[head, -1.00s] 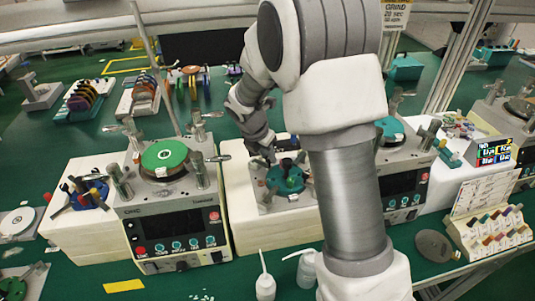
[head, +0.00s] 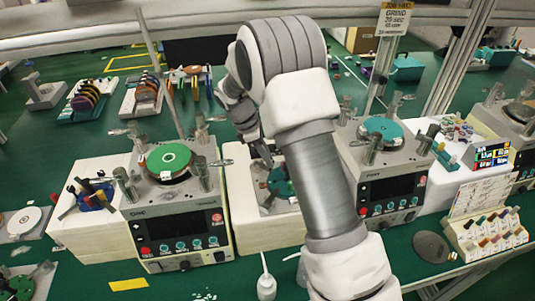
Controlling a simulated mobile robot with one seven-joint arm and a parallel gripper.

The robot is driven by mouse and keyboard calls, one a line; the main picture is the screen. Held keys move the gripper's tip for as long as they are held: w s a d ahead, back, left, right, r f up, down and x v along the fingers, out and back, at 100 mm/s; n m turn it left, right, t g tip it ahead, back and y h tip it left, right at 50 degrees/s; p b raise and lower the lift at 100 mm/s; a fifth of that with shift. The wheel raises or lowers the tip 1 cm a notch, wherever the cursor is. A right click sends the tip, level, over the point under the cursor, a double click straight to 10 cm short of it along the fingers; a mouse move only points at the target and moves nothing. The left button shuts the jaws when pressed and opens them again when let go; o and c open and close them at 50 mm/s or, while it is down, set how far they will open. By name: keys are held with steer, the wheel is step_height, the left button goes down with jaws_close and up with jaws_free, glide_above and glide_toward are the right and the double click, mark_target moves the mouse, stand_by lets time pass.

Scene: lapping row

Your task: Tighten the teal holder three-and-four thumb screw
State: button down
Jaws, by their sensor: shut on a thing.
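The teal holder (head: 278,177) sits on a grey plate on top of a white block between two lapping machines. My arm crosses in front of it and hides its right and lower part. My gripper (head: 266,163) points down at the upper left part of the holder. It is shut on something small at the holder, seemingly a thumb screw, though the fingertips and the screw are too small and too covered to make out. I cannot tell which screw it is.
A machine with a green disc (head: 168,157) stands left of the holder, and one with a teal disc (head: 381,128) stands right. A blue holder (head: 92,194) sits on a white block at the left.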

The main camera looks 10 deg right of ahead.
steer(key=m, duration=0.2)
steer(key=m+g, duration=0.1)
steer(key=shift+w+d+m+y+p, duration=0.1)
steer(key=shift+w+m+y+p, duration=0.1)
steer(key=shift+m+y+p, duration=0.15)
steer(key=shift+w+d+m+g+y, duration=0.15)
steer(key=shift+m+g, duration=0.25)
steer(key=shift+m, duration=0.5)
steer(key=shift+s+a+m+g+y, duration=0.1)
steer(key=shift+m+g, duration=0.3)
steer(key=shift+m, duration=0.45)
steer(key=c, duration=0.7)
jaws_free()
steer(key=v, duration=1.7)
steer(key=shift+w+d+r+p, duration=0.1)
steer(key=shift+r+p, duration=0.15)
steer(key=shift+p, duration=0.1)
